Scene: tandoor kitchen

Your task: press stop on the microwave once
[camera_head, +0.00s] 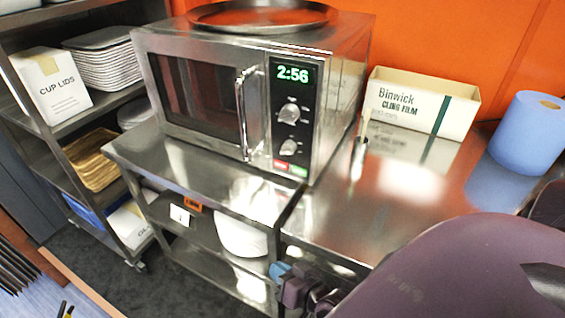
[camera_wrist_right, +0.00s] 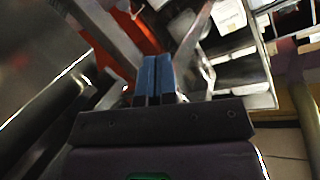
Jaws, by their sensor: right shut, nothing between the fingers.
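The steel microwave (camera_head: 190,95) stands on a steel bench, its door shut and its display (camera_head: 292,73) reading 2:56 in green. Below two round knobs on its control panel are a small red button (camera_head: 281,164) and a green button (camera_head: 299,170) to its right. Their lettering is too small to read; the red one looks like stop. My right gripper (camera_head: 279,270) is below the panel in the picture, in front of the bench and apart from the buttons. Its blue fingers (camera_wrist_right: 154,80) are together and empty in the right wrist view. My left gripper is out of view.
A round tray (camera_head: 262,14) lies on the microwave. The cling film box (camera_head: 420,103) and blue paper roll (camera_head: 528,132) stand on the right counter (camera_head: 390,195), with a small metal holder (camera_head: 358,158) beside the microwave. A shelf rack with a cup lids box (camera_head: 50,85) is left.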

